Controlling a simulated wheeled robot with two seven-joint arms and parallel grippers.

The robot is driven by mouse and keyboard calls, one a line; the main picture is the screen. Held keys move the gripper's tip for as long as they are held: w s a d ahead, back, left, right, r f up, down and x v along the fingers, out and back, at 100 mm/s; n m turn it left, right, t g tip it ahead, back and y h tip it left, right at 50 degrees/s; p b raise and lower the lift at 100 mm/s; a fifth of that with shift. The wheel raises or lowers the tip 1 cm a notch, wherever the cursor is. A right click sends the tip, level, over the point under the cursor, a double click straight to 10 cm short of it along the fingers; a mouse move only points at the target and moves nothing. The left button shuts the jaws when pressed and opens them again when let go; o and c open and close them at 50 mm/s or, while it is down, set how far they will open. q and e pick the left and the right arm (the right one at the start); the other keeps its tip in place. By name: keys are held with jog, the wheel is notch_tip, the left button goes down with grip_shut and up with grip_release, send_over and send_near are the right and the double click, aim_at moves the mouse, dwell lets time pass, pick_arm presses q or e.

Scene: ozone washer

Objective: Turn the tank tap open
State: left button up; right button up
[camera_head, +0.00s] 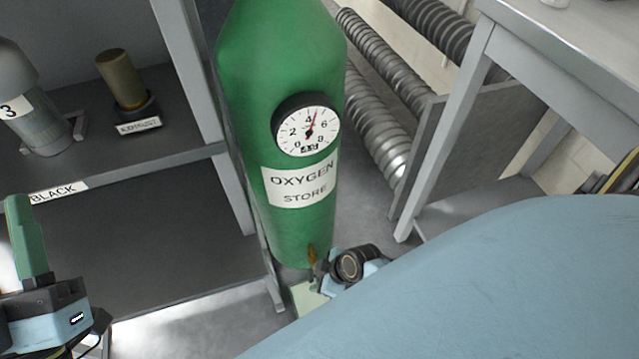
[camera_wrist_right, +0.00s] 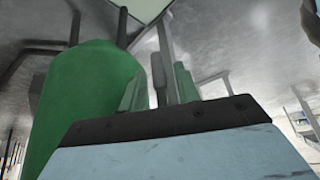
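The green tank (camera_head: 285,150), labelled "OXYGEN STORE", stands upright in the middle of the head view. A small brownish tap (camera_head: 312,256) shows low on its front. My right gripper (camera_head: 305,297) is at the tank's foot, close to the tap and partly hidden by my arm. In the right wrist view its green fingers (camera_wrist_right: 160,88) stand apart, with a thin grey upright piece between them. I cannot tell whether they touch it. The tank (camera_wrist_right: 85,110) is just left of them. My left gripper (camera_head: 25,240) is at the lower left, away from the tank; its finger opening is unclear.
A round gauge (camera_head: 306,124) and a label (camera_head: 300,183) are on the tank. A grey shelf (camera_head: 150,165) at left holds a grey cylinder (camera_head: 40,120) and an olive canister (camera_head: 122,80). Ribbed hoses (camera_head: 380,140) and a grey table (camera_head: 575,45) are at right.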

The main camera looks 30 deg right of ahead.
pick_arm(q)
jog(key=shift+w, duration=0.1)
pick_arm(e)
jog(key=shift+o, duration=0.4)
jog(key=shift+r, duration=0.15)
